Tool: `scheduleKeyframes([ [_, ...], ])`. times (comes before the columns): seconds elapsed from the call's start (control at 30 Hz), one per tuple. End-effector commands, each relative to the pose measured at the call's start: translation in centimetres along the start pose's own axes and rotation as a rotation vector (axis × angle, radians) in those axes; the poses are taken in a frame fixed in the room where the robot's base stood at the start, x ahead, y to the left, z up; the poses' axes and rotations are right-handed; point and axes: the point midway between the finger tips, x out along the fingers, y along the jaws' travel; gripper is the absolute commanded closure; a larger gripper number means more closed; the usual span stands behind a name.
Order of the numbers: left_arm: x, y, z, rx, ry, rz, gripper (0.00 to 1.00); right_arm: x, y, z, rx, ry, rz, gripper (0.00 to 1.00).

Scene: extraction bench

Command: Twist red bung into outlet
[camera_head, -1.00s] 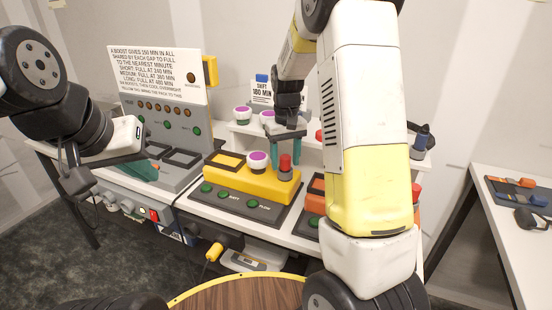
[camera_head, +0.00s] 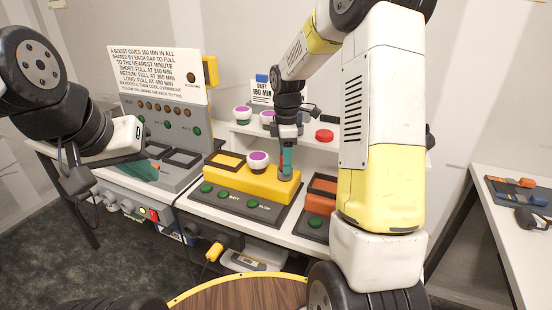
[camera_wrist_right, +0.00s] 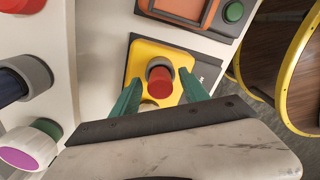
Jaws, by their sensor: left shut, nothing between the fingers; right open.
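The red bung (camera_wrist_right: 160,82) sits on a grey collar (camera_wrist_right: 159,66) at the right end of the yellow block (camera_head: 245,184). In the wrist view it lies between the two teal fingertips of my right gripper (camera_wrist_right: 160,92), with space on both sides. In the head view my right gripper (camera_head: 286,163) points down over that end, and its fingers mostly hide the bung. My right gripper is open. Whether the bung is seated in the collar cannot be told. My left gripper (camera_head: 147,170) is shut and empty in front of the grey panel, away from the yellow block.
More purple-topped caps (camera_head: 242,113) and a red cap (camera_head: 324,136) are on the rear shelf. An orange block (camera_head: 321,194) is to the right. A round wooden table (camera_head: 240,291) is in front.

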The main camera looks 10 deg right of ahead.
Motion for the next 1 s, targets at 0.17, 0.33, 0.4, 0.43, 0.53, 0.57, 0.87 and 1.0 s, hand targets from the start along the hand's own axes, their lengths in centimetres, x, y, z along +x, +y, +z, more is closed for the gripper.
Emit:
scheduleKeyframes([
  [0.17, 0.0, 0.0, 0.0, 0.0, 0.0, 0.0, 1.0, 0.01, 0.0, -0.02, 0.002, 0.0, 0.0, 0.59],
  [0.33, 0.0, 0.0, 0.0, 0.0, 0.0, 0.0, 1.0, 0.01, 0.0, -0.02, 0.004, 0.0, 0.0, 0.92],
  [0.4, 0.0, 0.0, 0.0, 0.0, 0.0, 0.0, 1.0, 0.01, 0.0, -0.02, 0.004, 0.0, 0.0, 1.0],
  [0.43, 0.0, 0.0, 0.0, 0.0, 0.0, 0.0, 1.0, 0.01, 0.0, -0.02, 0.004, 0.0, 0.0, 1.0],
  [0.53, 0.0, 0.0, 0.0, 0.0, 0.0, 0.0, 1.0, 0.01, 0.0, -0.03, 0.009, 0.0, 0.0, 1.0],
  [0.57, 0.0, 0.0, 0.0, 0.0, 0.0, 0.0, 1.0, 0.01, 0.0, -0.03, 0.02, 0.0, 0.0, 1.0],
  [0.87, 0.0, 0.0, 0.0, 0.0, 0.0, 0.0, 1.0, 0.02, 0.02, -0.07, 0.461, 0.0, 0.001, 1.0],
  [1.0, 0.0, 0.0, 0.0, 0.0, 0.0, 0.0, 1.0, 0.03, 0.02, -0.07, 0.693, 0.0, 0.001, 1.0],
])
